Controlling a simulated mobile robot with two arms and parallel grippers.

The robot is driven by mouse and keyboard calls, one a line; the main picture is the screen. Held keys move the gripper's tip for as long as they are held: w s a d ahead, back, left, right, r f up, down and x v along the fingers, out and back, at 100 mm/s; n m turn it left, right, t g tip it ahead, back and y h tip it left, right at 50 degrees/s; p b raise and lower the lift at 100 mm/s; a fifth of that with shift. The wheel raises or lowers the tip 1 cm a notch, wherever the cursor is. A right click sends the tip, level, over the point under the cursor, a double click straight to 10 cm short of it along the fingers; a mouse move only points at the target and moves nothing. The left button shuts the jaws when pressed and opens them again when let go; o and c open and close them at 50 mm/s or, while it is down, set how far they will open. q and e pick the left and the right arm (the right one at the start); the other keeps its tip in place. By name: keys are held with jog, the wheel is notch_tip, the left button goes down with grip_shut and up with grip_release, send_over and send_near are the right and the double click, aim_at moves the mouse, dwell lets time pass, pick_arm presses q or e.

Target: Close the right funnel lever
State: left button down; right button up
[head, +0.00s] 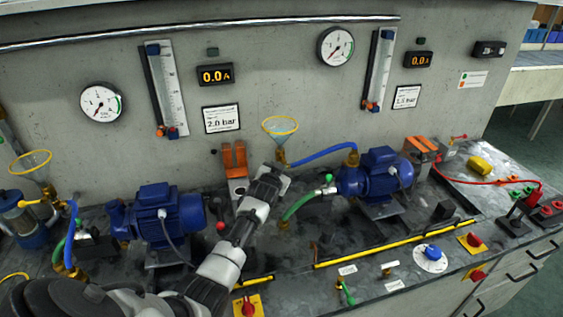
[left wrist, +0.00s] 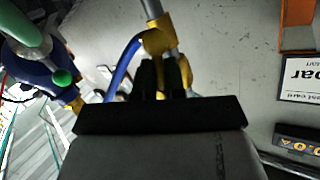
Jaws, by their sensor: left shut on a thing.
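The right funnel (head: 280,127) is clear with a yellow rim and stands upright near the wall. Its brass valve (head: 281,156) sits below it, with a blue hose leading right. The valve also shows large in the left wrist view (left wrist: 157,42). My left gripper (head: 277,168) is right at the valve, coming from the front. In the left wrist view its dark fingers (left wrist: 165,76) are shut around a narrow yellow piece, which looks like the funnel lever (left wrist: 185,72). The fingers and wrist hide most of the lever, so its exact angle is unclear. My right gripper is not in view.
A blue pump (head: 376,176) stands right of the gripper, with a green-handled valve (head: 328,180) and green hose before it. Another blue pump (head: 165,213) stands left. An orange bracket (head: 234,158) is close by on the left. The left funnel (head: 30,163) is far left.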

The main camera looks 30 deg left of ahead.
pick_arm(q)
jog(key=p, duration=0.1)
jog(key=m+g+p, duration=0.1)
jog(key=r+m+g+p, duration=0.1)
jog(key=shift+s+a+y+p, duration=0.2)
jog(key=shift+s+y+p, duration=0.05)
jog(key=shift+y+p, duration=0.05)
jog(key=m+g+p, duration=0.2)
jog(key=shift+s+a+r+y+p, duration=0.15)
jog(key=shift+s+r+y+p, duration=0.05)
jog(key=shift+r+y+p, duration=0.15)
jog(key=shift+r+m+g+y+p, duration=0.25)
jog(key=shift+m+g+y+p, duration=0.35)
jog(key=shift+m+g, duration=0.3)
jog(key=shift+r+m+g+y+p, duration=0.25)
jog(key=shift+m+g+y+p, duration=0.25)
jog(key=shift+m+g, duration=0.4)
jog(key=shift+a, duration=0.1)
jog(key=c, duration=1.2)
grip_release()
